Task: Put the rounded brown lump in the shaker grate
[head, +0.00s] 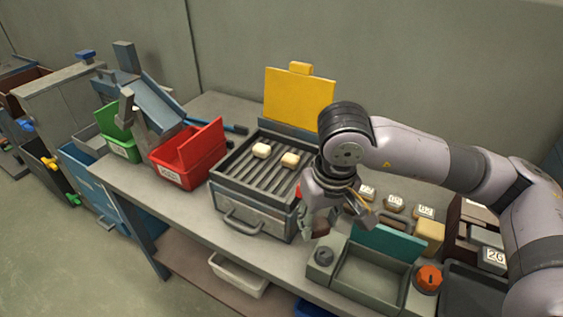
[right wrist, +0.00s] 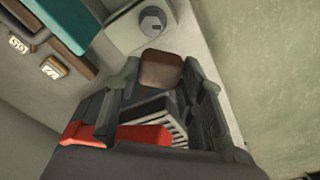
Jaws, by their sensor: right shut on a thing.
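The shaker grate (head: 236,171) is a grey slatted box with a front handle, in the middle of the head view. Two cream lumps (head: 262,150) (head: 290,159) sit on its slats. My right gripper (head: 318,222) points down just right of the grate's front corner, outside the box. In the right wrist view, the rounded brown lump (right wrist: 162,68) is between the fingertips of my right gripper (right wrist: 162,80), which is shut on it. The lump is not clearly seen in the head view, hidden by the gripper. My left gripper is not in view.
A yellow panel (head: 297,97) stands behind the grate. A red bin (head: 190,157) and a green bin (head: 118,143) stand left of it. A grey tray station with an orange knob (head: 429,277) is at front right. Several labelled blocks (head: 395,203) lie beyond my arm.

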